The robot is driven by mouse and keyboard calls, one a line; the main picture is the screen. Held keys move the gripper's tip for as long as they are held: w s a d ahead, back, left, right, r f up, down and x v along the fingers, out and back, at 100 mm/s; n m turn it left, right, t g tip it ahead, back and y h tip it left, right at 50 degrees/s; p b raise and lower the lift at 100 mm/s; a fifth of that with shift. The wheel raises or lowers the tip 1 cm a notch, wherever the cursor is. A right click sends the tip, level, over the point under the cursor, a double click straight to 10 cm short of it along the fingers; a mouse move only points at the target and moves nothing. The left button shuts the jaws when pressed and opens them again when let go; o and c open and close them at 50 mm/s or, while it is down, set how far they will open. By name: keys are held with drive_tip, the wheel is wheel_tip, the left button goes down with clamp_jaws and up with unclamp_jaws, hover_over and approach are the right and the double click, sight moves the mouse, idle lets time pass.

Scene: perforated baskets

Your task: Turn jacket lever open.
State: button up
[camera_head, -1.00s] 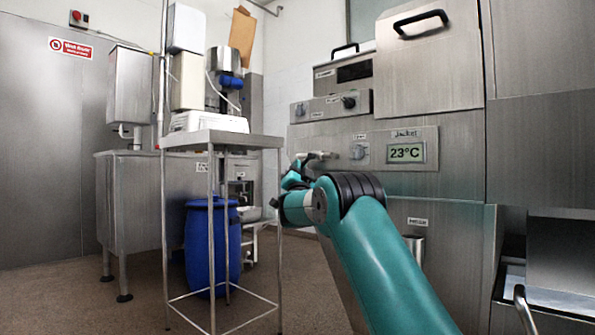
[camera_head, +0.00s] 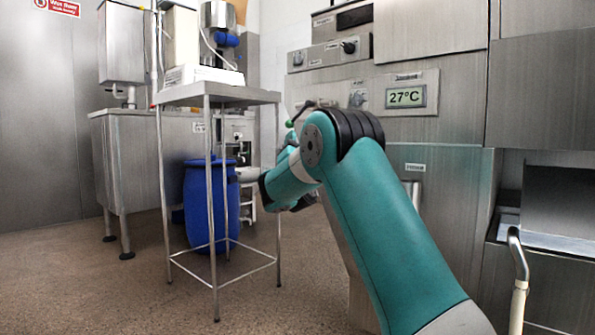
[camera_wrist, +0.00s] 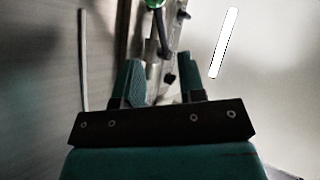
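A thin dark lever with a green ball end (camera_head: 290,123) shows just above my arm in the head view, at the machine's left front edge. In the wrist view, a green ball (camera_wrist: 154,3) with a black handle (camera_wrist: 163,32) sits at the top, ahead of my fingers; it appears to be the same lever. My gripper (camera_wrist: 160,72) is open, with its two green fingers apart and nothing clearly held. A metal pipe or fitting lies beyond the gap. In the head view my arm hides the fingertips and the lever's base.
The machine panel has a display (camera_head: 406,97) reading 27°C and a knob (camera_head: 358,98) beside it. A steel stand (camera_head: 212,92) and a blue drum (camera_head: 197,210) stand to the left. A curved metal handle (camera_head: 517,255) is at lower right. Floor is open in front.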

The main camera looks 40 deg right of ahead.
drive_tip(key=b+v, duration=0.3)
drive_tip(key=v, duration=0.3)
drive_tip(key=shift+b, duration=0.3)
drive_tip(key=shift+s, duration=0.1)
drive_tip(key=shift+c, duration=0.5)
